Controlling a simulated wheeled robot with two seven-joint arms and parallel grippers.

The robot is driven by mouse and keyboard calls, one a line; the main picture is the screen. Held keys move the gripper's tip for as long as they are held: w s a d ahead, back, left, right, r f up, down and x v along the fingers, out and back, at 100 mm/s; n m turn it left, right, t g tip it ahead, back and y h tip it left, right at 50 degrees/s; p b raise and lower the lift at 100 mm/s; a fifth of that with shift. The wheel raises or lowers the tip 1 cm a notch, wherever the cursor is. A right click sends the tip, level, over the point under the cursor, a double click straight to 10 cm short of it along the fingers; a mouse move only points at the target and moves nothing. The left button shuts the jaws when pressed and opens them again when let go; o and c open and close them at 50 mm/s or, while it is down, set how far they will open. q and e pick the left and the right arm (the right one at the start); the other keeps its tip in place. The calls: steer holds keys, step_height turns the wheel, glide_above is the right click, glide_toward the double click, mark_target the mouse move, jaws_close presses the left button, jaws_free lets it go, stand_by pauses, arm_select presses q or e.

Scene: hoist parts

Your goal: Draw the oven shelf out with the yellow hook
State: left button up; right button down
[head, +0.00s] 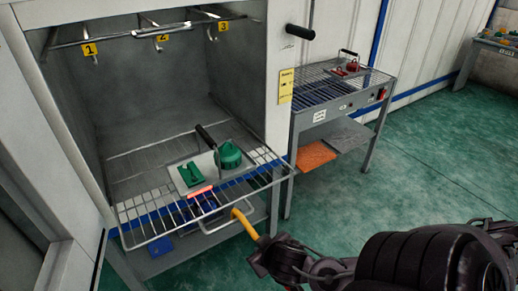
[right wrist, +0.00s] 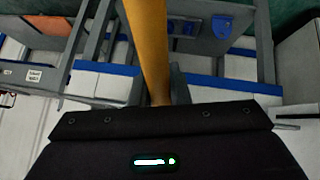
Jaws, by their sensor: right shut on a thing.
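The oven shelf (head: 140,229) is a wire rack that sticks out of the open front of the grey oven. A wire handle loop (head: 207,232) is at its front, and a red strip (head: 199,191) lies on the front part. My right gripper (head: 264,249) is shut on the yellow hook (head: 246,224), low in front of the shelf. The hook's bent end is at the handle loop; I cannot tell whether it is around the wire. In the right wrist view the hook's shaft (right wrist: 150,45) runs up and away from the gripper. My left gripper is not in view.
Hooks numbered 1 to 3 hang inside the oven (head: 150,85). A grey side table (head: 330,98) stands to the right. Green floor (head: 410,160) is clear beyond it.

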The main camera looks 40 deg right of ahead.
steer(key=shift+s+a+f+b, duration=0.15)
steer(key=shift+s+b, duration=0.2)
steer(key=shift+s, duration=0.3)
steer(key=shift+s+a+r+b, duration=0.15)
steer(key=shift+s+b, duration=0.15)
steer(key=shift+s, duration=0.3)
steer(key=shift+s+a+b, duration=0.2)
steer(key=shift+s+b, duration=0.05)
steer(key=shift+s, duration=0.45)
steer(key=shift+s+a+b, duration=0.15)
steer(key=shift+s+b, duration=0.05)
steer(key=shift+s, duration=0.45)
steer(key=shift+w+d+r+p, duration=0.1)
steer(key=shift+w+r+p, duration=0.05)
steer(key=shift+w+p, duration=0.2)
steer(key=shift+w+d+p, duration=0.15)
steer(key=shift+w+p, duration=0.15)
steer(key=shift+w, duration=0.3)
steer(key=shift+r+p, duration=3.7)
steer(key=shift+p, duration=1.15)
